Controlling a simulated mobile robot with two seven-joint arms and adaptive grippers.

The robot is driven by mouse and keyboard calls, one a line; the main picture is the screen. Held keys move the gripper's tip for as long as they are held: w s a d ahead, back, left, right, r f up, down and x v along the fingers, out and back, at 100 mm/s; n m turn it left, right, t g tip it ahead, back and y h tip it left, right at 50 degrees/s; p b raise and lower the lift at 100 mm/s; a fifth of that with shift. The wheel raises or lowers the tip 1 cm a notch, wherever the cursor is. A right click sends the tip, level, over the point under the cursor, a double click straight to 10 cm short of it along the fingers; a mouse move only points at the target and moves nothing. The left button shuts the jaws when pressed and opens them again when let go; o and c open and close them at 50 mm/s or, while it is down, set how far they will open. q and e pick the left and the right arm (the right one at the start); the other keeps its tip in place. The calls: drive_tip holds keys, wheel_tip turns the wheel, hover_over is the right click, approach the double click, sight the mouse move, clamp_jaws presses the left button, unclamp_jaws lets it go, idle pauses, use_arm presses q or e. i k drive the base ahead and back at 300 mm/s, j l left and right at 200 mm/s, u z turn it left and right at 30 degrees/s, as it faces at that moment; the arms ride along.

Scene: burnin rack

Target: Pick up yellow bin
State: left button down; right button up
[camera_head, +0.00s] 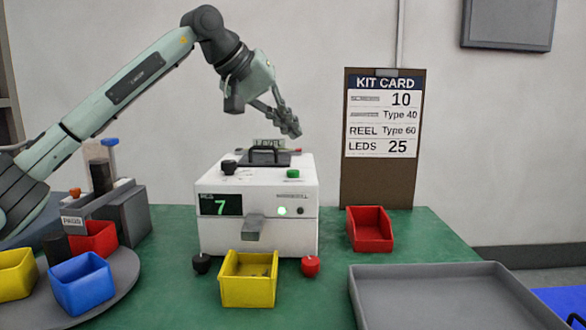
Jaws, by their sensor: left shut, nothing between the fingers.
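A yellow bin (248,291) stands on the green table in front of the white machine (257,210), under its grey spout. Small dark bits lie inside the bin. A second yellow bin (12,277) stands on the grey round tray at the far left, partly cut off by the picture edge. My left gripper (290,128) is shut and empty. It is up above the machine's top, well above and behind the front yellow bin. My right gripper does not show.
A blue bin (81,285) and a red bin (95,239) share the round tray (124,277). Another red bin (369,230) stands right of the machine, before the kit card (384,117). A grey tray (435,270) fills the front right. Black and red knobs flank the front yellow bin.

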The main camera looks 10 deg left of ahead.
sight(247, 280)
drive_tip(key=k, duration=1.5)
